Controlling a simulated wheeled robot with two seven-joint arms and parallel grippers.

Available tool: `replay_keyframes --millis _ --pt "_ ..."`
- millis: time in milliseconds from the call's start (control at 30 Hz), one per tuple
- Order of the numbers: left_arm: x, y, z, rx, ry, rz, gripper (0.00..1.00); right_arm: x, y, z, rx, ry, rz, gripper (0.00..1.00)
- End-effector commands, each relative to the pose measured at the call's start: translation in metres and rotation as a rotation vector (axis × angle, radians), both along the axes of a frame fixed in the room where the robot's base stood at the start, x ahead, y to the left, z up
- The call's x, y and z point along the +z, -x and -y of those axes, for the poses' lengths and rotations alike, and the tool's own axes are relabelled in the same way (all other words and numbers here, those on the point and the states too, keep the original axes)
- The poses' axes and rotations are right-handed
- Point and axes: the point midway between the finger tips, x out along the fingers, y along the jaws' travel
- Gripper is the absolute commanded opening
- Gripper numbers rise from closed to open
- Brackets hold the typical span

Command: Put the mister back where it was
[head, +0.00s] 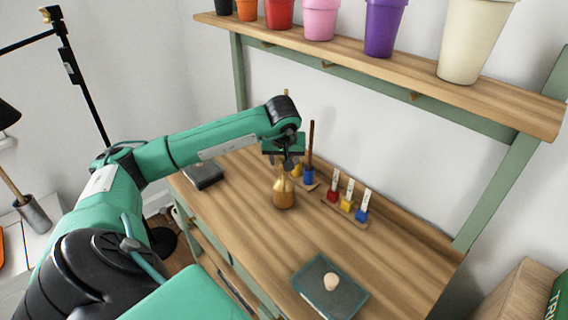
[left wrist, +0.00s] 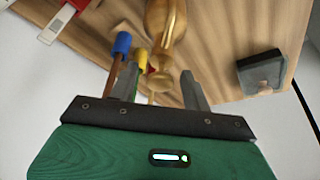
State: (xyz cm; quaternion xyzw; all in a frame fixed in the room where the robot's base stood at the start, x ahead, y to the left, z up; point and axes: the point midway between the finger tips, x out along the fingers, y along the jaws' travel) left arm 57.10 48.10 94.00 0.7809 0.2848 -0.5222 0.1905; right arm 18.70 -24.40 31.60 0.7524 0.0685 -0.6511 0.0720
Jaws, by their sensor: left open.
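The mister (head: 284,194), an amber-gold bottle with a narrow neck, stands upright on the wooden bench top (head: 245,215). My left gripper (head: 286,162) is above it, pointing down, at the height of its top. In the left wrist view the mister (left wrist: 166,25) shows its gold body and thin top. The open fingers of my left gripper (left wrist: 160,70) lie on either side of that top; I cannot tell whether they touch it. My right gripper is not in view.
Close behind the mister is a holder with blue (head: 308,176) and yellow pieces and an upright brown stick. A rack (head: 342,214) of red, yellow and blue labelled pieces stands right. A dark block (head: 203,175) lies left. A slate tray (head: 312,290) bears a pale rounded object. Pots line the shelf (head: 400,80).

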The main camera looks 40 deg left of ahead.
Motion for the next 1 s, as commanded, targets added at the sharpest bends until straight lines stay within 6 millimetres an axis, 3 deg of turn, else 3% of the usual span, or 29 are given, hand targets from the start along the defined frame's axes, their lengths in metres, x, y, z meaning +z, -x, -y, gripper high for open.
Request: replay_keyframes --millis 200,400,600,1000 --pt "0.048 0.014 0.012 -0.001 0.0 0.005 0.48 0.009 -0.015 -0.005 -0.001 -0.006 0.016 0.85" --pt "0.077 0.024 0.02 0.0 -0.001 0.002 0.48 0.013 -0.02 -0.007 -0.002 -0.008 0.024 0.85" --pt "0.087 0.028 0.023 0.0 -0.001 -0.001 0.48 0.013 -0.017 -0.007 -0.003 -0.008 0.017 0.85" --pt "0.087 0.028 0.023 0.0 -0.001 -0.001 0.48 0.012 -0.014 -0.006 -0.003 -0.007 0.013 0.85"
